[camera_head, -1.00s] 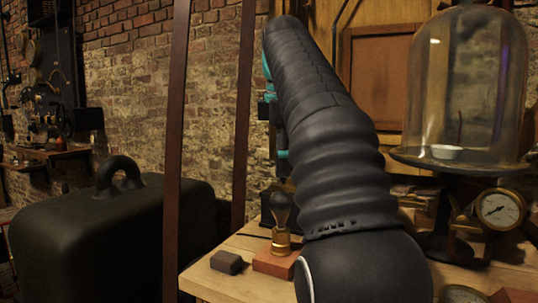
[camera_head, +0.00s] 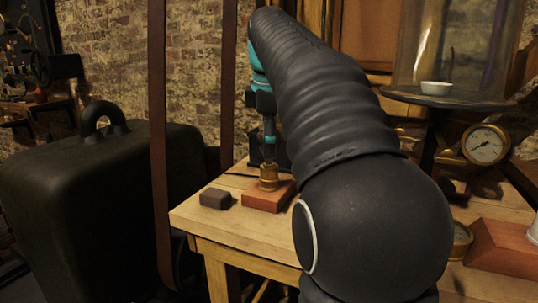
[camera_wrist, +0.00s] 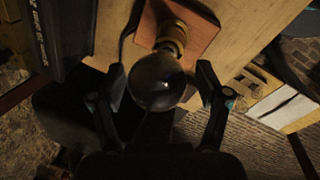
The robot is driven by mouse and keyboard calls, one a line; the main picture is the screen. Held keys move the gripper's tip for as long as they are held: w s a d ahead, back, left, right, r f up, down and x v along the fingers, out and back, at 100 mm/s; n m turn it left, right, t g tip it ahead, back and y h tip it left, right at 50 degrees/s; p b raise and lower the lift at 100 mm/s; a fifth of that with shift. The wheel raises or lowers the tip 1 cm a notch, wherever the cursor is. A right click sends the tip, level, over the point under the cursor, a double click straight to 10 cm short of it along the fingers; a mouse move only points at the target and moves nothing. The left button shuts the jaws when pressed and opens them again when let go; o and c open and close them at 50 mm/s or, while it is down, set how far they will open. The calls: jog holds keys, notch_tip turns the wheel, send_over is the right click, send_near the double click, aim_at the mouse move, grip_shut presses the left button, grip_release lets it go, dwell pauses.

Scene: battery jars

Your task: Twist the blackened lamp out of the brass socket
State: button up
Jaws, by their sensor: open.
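The blackened lamp (camera_wrist: 158,84) is a dark, smoky glass bulb seated in the brass socket (camera_wrist: 173,38). The socket stands on a reddish wooden block (camera_wrist: 200,32). In the head view the brass socket (camera_head: 269,178) and its block (camera_head: 258,201) are at the front left of the table, and the lamp is mostly hidden by my gripper (camera_head: 268,140). In the wrist view my gripper (camera_wrist: 163,75) is open, with one finger on each side of the bulb. A gap shows on both sides, and no contact is visible.
A small dark block (camera_head: 215,199) lies left of the socket's base on the wooden table (camera_head: 215,229). A glass bell jar (camera_head: 458,50) on a dark stand and a brass gauge (camera_head: 486,145) are at the right. A large black case (camera_head: 85,205) stands left of the table.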

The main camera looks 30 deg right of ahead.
jog(key=shift+w+d+f, duration=0.1)
jog(key=shift+w+f, duration=0.1)
jog(key=shift+f, duration=1.05)
jog(key=c, duration=1.4)
jog(key=shift+r, duration=0.1)
jog(key=shift+r+n+p, duration=0.1)
jog(key=shift+n+p, duration=0.3)
jog(key=shift+n, duration=0.2)
jog(key=n+p, duration=0.1)
jog(key=n, duration=0.1)
jog(key=shift+w+n+y, duration=0.1)
jog(key=shift+n+y, duration=0.2)
jog(key=shift+y, duration=0.1)
jog(key=shift+f+n, duration=0.2)
jog(key=shift+n, duration=0.3)
jog(key=shift+n+y, duration=0.3)
jog(key=shift+n, duration=0.5)
